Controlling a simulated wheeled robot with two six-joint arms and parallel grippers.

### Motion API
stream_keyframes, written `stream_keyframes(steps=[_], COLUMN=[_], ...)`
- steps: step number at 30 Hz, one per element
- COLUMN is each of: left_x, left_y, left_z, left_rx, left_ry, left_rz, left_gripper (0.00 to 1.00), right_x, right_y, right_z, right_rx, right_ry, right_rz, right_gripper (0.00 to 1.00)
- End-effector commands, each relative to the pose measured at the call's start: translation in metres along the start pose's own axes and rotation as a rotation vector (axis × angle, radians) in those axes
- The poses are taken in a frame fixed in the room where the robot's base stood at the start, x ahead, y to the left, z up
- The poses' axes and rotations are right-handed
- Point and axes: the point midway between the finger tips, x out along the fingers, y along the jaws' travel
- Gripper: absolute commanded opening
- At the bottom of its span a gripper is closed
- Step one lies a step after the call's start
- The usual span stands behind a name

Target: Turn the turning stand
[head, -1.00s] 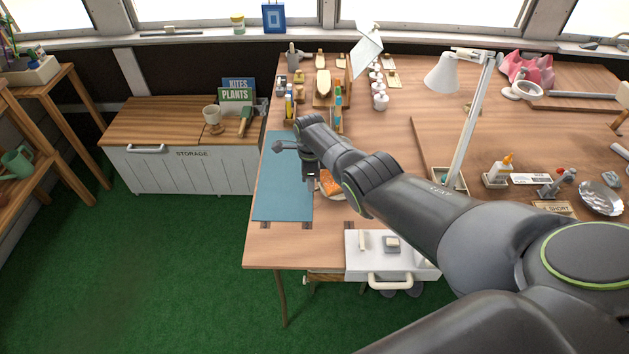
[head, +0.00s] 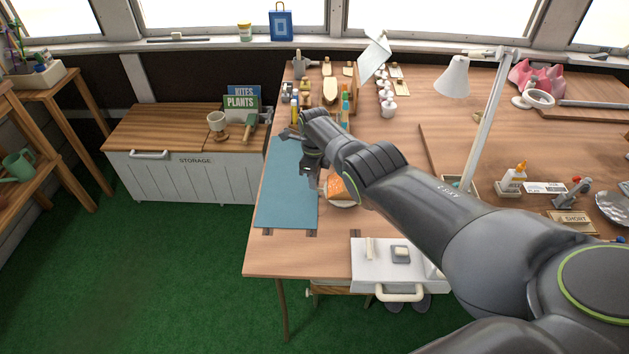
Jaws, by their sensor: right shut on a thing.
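A round pale stand (head: 343,203) bearing an orange piece (head: 343,189) sits on the wooden table, just right of the blue mat; I take it for the turning stand. My right arm covers part of it. My right gripper (head: 312,181) points down at the stand's left side, over the mat's right edge. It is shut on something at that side. The fingertips are small and partly hidden, so I cannot tell exactly which part they grip. My left gripper is not in view.
The blue mat (head: 284,200) lies clear at the table's left end. Bottles and tools (head: 345,105) stand behind the gripper. A white lamp (head: 485,125) rises right of my arm.

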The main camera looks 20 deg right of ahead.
Motion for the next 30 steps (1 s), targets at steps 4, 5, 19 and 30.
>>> stream_keyframes(steps=[4, 5, 19, 30], left_x=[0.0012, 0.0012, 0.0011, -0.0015], left_y=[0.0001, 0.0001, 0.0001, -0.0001], left_z=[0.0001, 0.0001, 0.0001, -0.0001], left_rx=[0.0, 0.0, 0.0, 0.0], left_ry=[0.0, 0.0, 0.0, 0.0], left_rz=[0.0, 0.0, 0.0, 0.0], left_gripper=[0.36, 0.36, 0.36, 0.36], right_x=[-0.0011, -0.0011, -0.0009, -0.0034], right_y=[-0.0019, -0.0019, -0.0014, -0.0007], right_z=[0.0, 0.0, 0.0001, 0.0003], right_rx=[0.008, 0.009, 0.008, 0.008], right_ry=[0.0, 0.0, 0.0, 0.0], right_rz=[-0.003, -0.002, -0.001, 0.0], right_gripper=[0.0, 0.0, 0.37, 0.41])
